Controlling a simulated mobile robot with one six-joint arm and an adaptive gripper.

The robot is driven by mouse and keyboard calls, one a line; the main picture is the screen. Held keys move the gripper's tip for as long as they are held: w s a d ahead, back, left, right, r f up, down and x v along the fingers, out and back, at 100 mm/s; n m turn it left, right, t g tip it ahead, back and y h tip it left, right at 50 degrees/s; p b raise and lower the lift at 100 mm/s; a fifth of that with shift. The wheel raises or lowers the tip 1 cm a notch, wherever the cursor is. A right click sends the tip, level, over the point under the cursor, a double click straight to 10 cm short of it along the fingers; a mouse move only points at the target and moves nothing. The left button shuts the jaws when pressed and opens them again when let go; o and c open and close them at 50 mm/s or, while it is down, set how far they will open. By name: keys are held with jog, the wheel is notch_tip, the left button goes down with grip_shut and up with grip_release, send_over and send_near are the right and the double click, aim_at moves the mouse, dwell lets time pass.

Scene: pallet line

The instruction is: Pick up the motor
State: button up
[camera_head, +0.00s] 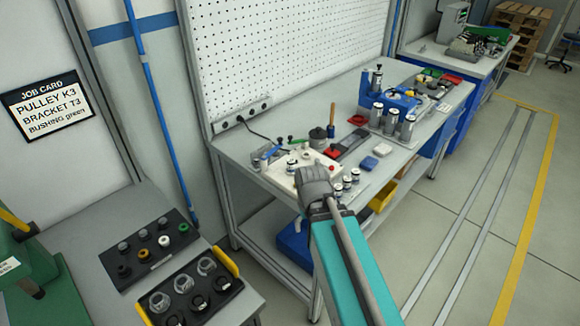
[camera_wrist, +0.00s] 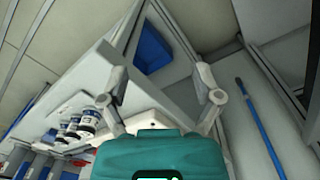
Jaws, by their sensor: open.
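Several short silver cylinders with dark tops, which look like the motors, stand near the front edge of the workbench (camera_head: 233,152); one cylinder (camera_head: 355,174) is just right of my wrist. More tall silver cylinders (camera_head: 407,127) stand farther along the bench. I cannot tell which one is the motor meant. In the wrist view, a few white-and-dark cylinders (camera_wrist: 88,120) stand left of my gripper (camera_wrist: 160,80). Its two fingers are spread wide with nothing between them. In the head view my wrist and arm hide the fingers.
A white box with a red button (camera_head: 331,168) sits behind my wrist. A blue bin (camera_head: 294,243) is on the lower shelf, also in the wrist view (camera_wrist: 152,50). Black trays (camera_head: 148,250) with bushings and pulleys lie at lower left. The floor at right is clear.

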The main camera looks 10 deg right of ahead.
jog(key=w+n+h+b, duration=0.2)
jog(key=w+n+h, duration=0.2)
jog(key=w+n, duration=0.3)
jog(key=n+t+h+b, duration=0.3)
jog(key=n+t+h, duration=0.35)
jog(key=n, duration=0.85)
send_near(290, 162)
jog(key=a, duration=0.1)
jog(key=a+g+h, duration=0.1)
jog(key=a+h, duration=0.1)
jog(key=shift+w+a+r+g, duration=0.2)
jog(key=shift+a+r+g, duration=0.1)
jog(key=shift+a+g, duration=0.05)
jog(key=shift+b+x, duration=1.55)
jog(key=shift+x, duration=2.75)
jog(key=shift+f, duration=0.1)
